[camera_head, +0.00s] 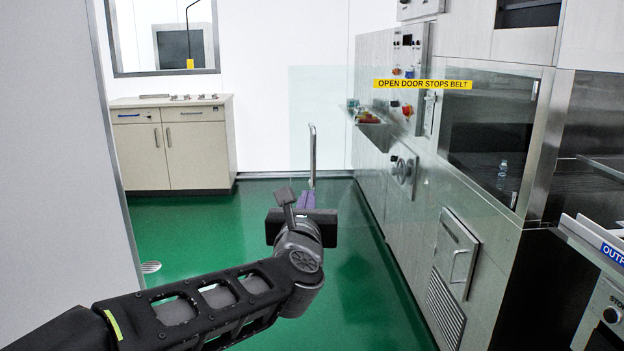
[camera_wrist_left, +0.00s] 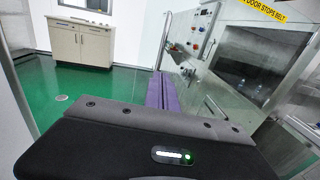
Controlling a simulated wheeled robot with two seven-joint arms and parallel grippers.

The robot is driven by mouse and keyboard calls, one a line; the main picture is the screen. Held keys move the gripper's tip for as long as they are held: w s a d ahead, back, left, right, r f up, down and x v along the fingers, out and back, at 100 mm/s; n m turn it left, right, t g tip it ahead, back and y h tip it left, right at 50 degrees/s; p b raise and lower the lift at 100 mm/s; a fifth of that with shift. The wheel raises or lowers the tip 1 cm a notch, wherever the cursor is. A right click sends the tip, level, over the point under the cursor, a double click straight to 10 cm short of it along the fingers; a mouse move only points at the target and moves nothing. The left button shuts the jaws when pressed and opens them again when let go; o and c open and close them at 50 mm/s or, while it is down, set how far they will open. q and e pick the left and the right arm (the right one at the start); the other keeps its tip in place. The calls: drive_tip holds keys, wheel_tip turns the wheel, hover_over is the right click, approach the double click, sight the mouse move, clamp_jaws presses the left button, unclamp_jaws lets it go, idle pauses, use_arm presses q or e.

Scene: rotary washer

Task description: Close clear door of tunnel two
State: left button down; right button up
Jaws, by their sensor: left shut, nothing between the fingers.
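The clear door (camera_head: 345,110) is a see-through panel standing open, swung out from the steel washer front over the green floor. It carries a yellow label (camera_head: 423,84) reading OPEN DOOR STOPS BELT. Its upright metal handle (camera_head: 312,156) is near the panel's free left edge. The opening (camera_head: 490,140) behind shows a small clear bottle (camera_head: 503,169) inside. My left gripper (camera_head: 307,198) is shut and empty, its purple fingers just below the handle in the picture; I cannot tell if they touch the door. The fingers (camera_wrist_left: 160,80) also show in the left wrist view. My right gripper is not in view.
The washer front has a control panel (camera_head: 408,75), a small shelf (camera_head: 368,118) and a lower hatch (camera_head: 455,255). A beige cabinet (camera_head: 175,150) stands at the back left. A pale wall (camera_head: 55,170) edges the left side. The green floor between is clear.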

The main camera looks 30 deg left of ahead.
sight(313, 173)
use_arm(q)
drive_tip(key=p+x, duration=0.1)
drive_tip(key=x, duration=1.1)
drive_tip(key=shift+w+p, duration=0.1)
drive_tip(key=shift+p, duration=0.25)
